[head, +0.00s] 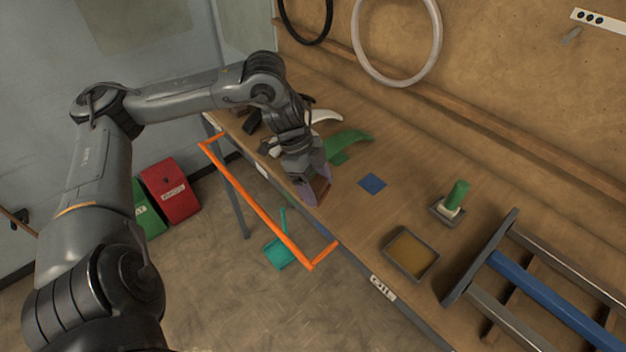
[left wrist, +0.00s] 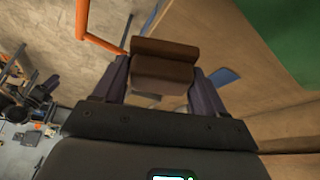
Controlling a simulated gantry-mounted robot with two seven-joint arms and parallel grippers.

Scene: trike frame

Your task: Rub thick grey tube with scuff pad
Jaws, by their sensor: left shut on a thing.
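My left gripper (head: 314,192) is over the bench near its front edge. It is shut on a brown block-like pad, the scuff pad (head: 321,188), which also shows between the fingers in the left wrist view (left wrist: 163,70). At the lower right of the head view, a dark rack holds a blue tube (head: 556,303) between two grey tubes, a nearer one (head: 505,318) and a farther one (head: 568,262). I cannot tell for sure which grey tube is the thicker. The pad is well apart from the tubes. My right gripper is not in view.
A blue square (head: 372,183), a green bottle-like thing in a small holder (head: 447,211) and a shallow tray (head: 431,262) lie between gripper and rack. Green and white curved pieces (head: 350,143) lie behind the gripper. An orange rail (head: 255,207) runs along the bench front.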

